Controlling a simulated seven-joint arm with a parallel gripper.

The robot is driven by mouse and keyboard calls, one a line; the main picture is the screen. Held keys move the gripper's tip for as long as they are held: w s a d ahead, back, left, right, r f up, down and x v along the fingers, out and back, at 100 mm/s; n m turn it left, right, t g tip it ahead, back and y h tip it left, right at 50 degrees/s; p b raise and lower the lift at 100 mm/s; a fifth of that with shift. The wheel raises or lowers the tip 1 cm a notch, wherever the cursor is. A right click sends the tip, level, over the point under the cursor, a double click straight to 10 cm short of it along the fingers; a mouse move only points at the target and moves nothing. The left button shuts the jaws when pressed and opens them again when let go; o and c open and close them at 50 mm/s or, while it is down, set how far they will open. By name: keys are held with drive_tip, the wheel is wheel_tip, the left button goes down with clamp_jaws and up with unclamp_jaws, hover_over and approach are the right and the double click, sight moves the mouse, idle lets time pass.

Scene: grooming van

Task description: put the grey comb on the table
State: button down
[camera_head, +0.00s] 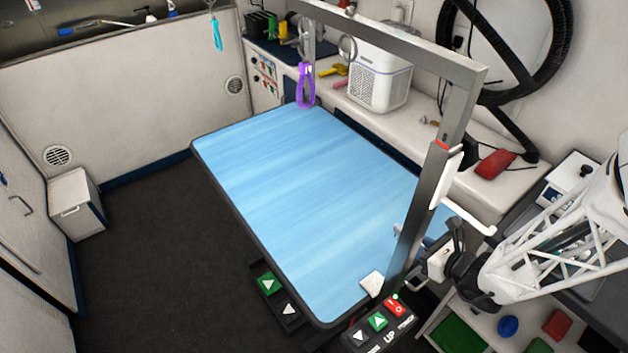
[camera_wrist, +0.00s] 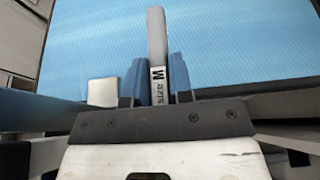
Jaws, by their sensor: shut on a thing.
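My gripper (camera_wrist: 158,90) is shut on a narrow grey piece, the grey comb (camera_wrist: 157,40), which stands between the two blue fingers and carries a "size M" label. Its teeth cannot be made out. In the wrist view the comb shows against the blue table top (camera_wrist: 240,45). In the head view my gripper (camera_head: 418,280) is at the near right edge of the table (camera_head: 290,190), beside the grey post. The comb is hard to make out there, and whether it touches the table cannot be told.
A grey post with an overhead bar (camera_head: 412,225) rises at the table's right side, close to my gripper. A small whitish block (camera_head: 374,284) lies at the table's near corner. A purple loop (camera_head: 306,88) hangs over the far end. Most of the table top is clear.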

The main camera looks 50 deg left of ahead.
drive_tip(key=w+a, duration=0.3)
drive_tip(key=w+a+f, duration=0.1)
drive_tip(key=w+a, duration=0.7)
drive_tip(key=shift+w+a+f, duration=0.1)
drive_tip(key=shift+w+f, duration=0.15)
idle(0.4)
drive_tip(key=shift+f, duration=0.15)
drive_tip(key=shift+f, duration=1.65)
drive_tip(key=shift+f, duration=0.1)
drive_tip(key=c, duration=1)
unclamp_jaws()
